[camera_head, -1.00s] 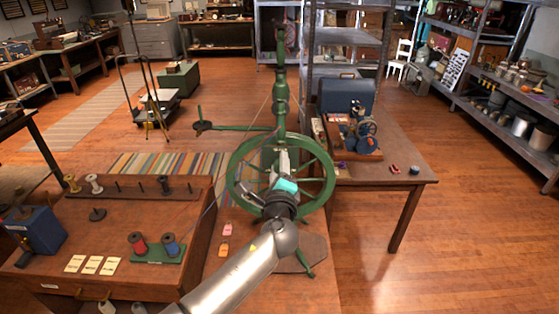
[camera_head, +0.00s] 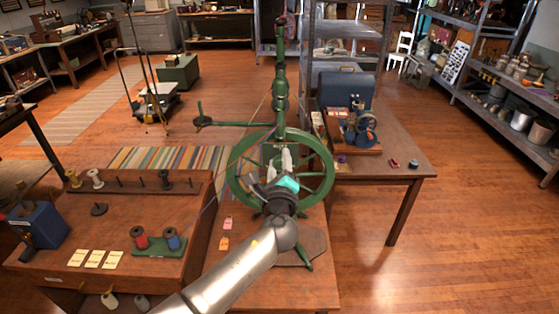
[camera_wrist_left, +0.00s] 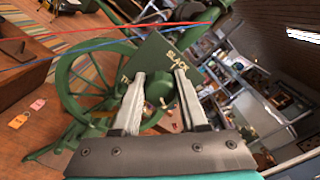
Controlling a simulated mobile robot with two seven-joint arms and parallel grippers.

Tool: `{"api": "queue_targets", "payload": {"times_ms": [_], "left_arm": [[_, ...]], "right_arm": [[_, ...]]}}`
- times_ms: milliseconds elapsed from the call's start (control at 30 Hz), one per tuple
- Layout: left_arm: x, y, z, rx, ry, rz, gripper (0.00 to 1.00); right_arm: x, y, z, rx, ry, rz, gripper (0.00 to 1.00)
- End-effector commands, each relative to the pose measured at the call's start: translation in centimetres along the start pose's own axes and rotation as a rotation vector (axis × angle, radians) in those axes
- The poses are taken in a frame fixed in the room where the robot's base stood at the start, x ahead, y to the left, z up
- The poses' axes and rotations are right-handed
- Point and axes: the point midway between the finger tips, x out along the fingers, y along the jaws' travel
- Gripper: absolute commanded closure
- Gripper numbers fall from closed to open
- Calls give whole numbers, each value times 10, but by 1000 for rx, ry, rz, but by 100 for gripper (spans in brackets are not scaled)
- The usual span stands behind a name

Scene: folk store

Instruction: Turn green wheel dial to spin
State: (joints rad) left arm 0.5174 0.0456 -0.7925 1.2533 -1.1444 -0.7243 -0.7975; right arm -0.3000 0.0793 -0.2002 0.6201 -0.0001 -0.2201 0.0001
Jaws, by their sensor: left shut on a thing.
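The green spinning wheel (camera_head: 331,170) stands upright on a wooden table in the middle of the head view. Its rim and spokes also show in the left wrist view (camera_wrist_left: 64,85). A green plate (camera_wrist_left: 150,58) lettered "SLACK", with a second word partly hidden, faces the left gripper. A round green dial (camera_wrist_left: 159,88) sits in front of this plate, between the fingers. My left gripper (camera_head: 286,158) is shut on the dial; its fingers (camera_wrist_left: 162,90) also show in the wrist view. In the head view my wrist hides the dial. My right gripper is not in view.
Red and blue threads (camera_wrist_left: 110,42) cross close above the left fingers. A wooden spool cabinet (camera_head: 60,255) stands at left. A table with a small blue machine (camera_head: 362,130) is at right. Pink and orange tags (camera_head: 225,232) lie beside the wheel. Floor at right is clear.

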Motion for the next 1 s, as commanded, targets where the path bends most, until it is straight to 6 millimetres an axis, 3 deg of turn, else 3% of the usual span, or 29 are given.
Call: {"api": "queue_targets", "payload": {"times_ms": [33,67,300,667,1000], "left_arm": [[0,0,0,0,0,0,100],[0,0,0,0,0,0,54],[0,0,0,-1,0,0,27],[-4,0,0,-2,1,0,27],[-44,1,-1,-2,2,0,27]], "right_arm": [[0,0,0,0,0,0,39],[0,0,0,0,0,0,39],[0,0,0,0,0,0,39],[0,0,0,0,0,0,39],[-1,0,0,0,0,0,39]]}}
